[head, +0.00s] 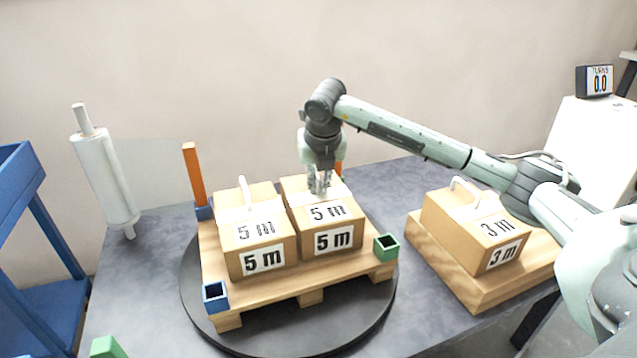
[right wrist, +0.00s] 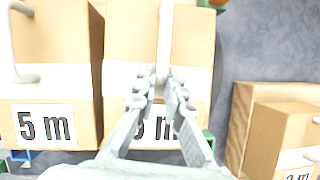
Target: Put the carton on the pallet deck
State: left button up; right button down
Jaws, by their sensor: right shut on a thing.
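Two brown cartons labelled 5 m sit side by side on the wooden pallet deck (head: 330,281), the left carton (head: 251,242) and the right carton (head: 331,238). A third carton (head: 478,229), labelled 3 m, sits on a wooden board at the right. My right gripper (head: 320,188) is above the right 5 m carton, pointing down and shut on its white handle. In the right wrist view the fingers (right wrist: 160,85) close on that handle, over the carton (right wrist: 195,45). The handle is partly hidden by the fingers. My left gripper is not in view.
The pallet stands on a round black turntable (head: 370,318). An orange post (head: 194,175), a blue corner socket (head: 216,296) and a green corner socket (head: 386,247) stand at its corners. A white film roll (head: 105,178) is at the left, beside a blue rack (head: 30,250).

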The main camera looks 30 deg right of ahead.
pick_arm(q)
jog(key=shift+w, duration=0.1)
pick_arm(e)
jog(key=c, duration=1.6)
grip_release()
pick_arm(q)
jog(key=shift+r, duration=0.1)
pick_arm(e)
jog(key=shift+r, duration=0.1)
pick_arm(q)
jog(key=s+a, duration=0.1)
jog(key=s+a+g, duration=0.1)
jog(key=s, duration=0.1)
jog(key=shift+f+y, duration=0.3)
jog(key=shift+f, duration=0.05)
pick_arm(e)
jog(key=v, duration=1.2)
